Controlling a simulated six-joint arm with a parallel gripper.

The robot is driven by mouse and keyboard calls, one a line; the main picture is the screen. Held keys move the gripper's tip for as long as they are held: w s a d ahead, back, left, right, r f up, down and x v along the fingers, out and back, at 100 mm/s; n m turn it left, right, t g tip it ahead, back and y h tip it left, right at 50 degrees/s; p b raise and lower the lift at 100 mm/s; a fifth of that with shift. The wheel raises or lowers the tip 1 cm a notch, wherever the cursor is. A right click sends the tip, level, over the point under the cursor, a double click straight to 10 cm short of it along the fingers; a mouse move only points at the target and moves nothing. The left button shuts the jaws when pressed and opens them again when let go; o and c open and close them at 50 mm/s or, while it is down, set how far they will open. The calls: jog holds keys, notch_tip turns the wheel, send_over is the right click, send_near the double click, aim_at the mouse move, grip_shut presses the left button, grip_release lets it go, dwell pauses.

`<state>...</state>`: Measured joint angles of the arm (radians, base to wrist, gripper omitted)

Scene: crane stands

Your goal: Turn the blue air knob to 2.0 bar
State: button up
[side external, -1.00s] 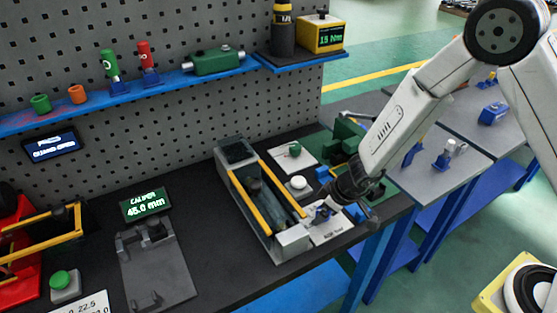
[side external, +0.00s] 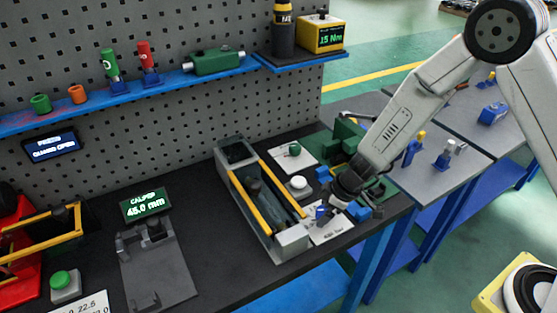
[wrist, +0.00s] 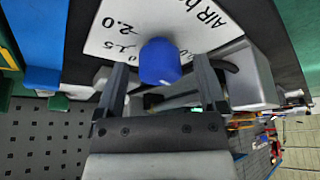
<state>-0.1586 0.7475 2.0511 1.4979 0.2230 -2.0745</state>
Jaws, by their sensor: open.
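The blue air knob (wrist: 160,62) stands on a white dial plate (wrist: 205,32) printed with "2.0", "1.5" and "AIR b…". My gripper (wrist: 161,70) is open, with one finger on each side of the knob in the wrist view. Contact between fingers and knob cannot be made out. A small white mark shows on the knob's lower edge in that view; its exact reading on the scale is unclear. In the side view the knob (side external: 320,212) shows small just left of my gripper (side external: 330,207), above the plate (side external: 328,234) near the bench's front edge.
A grey press with yellow guard rails (side external: 262,195) stands just left of the plate. Blue blocks (side external: 358,211) and a green fixture (side external: 348,140) stand close on the right and behind. A dark screen (side external: 51,147) hangs on the pegboard. The bench left of the press has free room.

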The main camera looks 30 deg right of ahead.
jog(key=shift+s+d+r+m+h, duration=1.6)
jog(key=shift+s+d+r+m, duration=3.3)
jog(key=shift+s+r, duration=2.1)
jog(key=w+a+r+n+y, duration=0.1)
jog(key=w+a+n, duration=0.2)
jog(key=w+a, duration=0.35)
jog(key=w+a+r+n, duration=0.2)
jog(key=w+a+n, duration=0.15)
jog(key=w, duration=0.55)
jog(key=w+a+n+y, duration=0.1)
jog(key=w+a+n, duration=0.2)
jog(key=a, duration=0.5)
jog(key=w+a+r+n+g+y, duration=0.1)
jog(key=w+a+n, duration=0.3)
jog(key=w+a, duration=0.2)
jog(key=shift+w+a+g+y, duration=0.25)
jog(key=shift+a+g+y, duration=0.05)
jog(key=shift+a, duration=0.6)
